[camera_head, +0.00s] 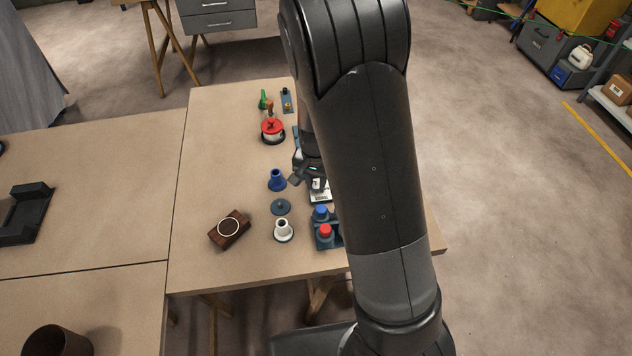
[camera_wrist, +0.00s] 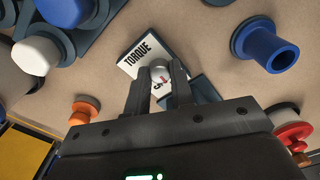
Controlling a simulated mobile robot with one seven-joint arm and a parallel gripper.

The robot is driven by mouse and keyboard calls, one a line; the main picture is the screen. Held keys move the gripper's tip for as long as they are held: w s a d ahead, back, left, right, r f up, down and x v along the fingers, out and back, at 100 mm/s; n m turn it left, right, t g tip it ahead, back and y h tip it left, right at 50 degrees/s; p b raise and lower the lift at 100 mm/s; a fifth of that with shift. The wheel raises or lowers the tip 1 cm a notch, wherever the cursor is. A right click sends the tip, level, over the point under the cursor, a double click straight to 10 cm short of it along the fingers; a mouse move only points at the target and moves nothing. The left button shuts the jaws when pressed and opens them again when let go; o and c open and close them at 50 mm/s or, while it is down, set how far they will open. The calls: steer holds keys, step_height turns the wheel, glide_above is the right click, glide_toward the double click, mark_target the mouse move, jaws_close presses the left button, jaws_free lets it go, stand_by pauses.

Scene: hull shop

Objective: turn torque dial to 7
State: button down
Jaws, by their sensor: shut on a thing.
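The torque dial has a white plate (camera_wrist: 140,52) lettered TORQUE and a round pale grey knob (camera_wrist: 158,74). In the wrist view my gripper (camera_wrist: 159,78) has one finger on each side of the knob and is shut on it. A dark figure, perhaps a 5, and a red mark show just below the knob, between the fingers; the rest of the scale is hidden, so I cannot read the setting. In the head view the white plate (camera_head: 320,196) shows beside my arm, which hides part of it, with my gripper (camera_head: 314,182) over it.
A block with blue and red buttons (camera_head: 325,231) is in front. A red handwheel (camera_head: 272,128) stands behind.

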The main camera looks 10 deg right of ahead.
mark_target(317, 186)
stand_by(0.4)
steer(key=c, duration=1.3)
jaws_free()
steer(key=shift+o, duration=0.2)
step_height(317, 186, up, 11)
steer(key=s+d+r+n+t, duration=0.2)
steer(key=s+r, duration=0.7)
steer(key=s, duration=0.1)
steer(key=s+d+r+n+t, duration=0.3)
steer(key=s+r, duration=0.6)
steer(key=s, duration=0.1)
steer(key=shift+s+t, duration=0.2)
steer(key=shift+t, duration=0.1)
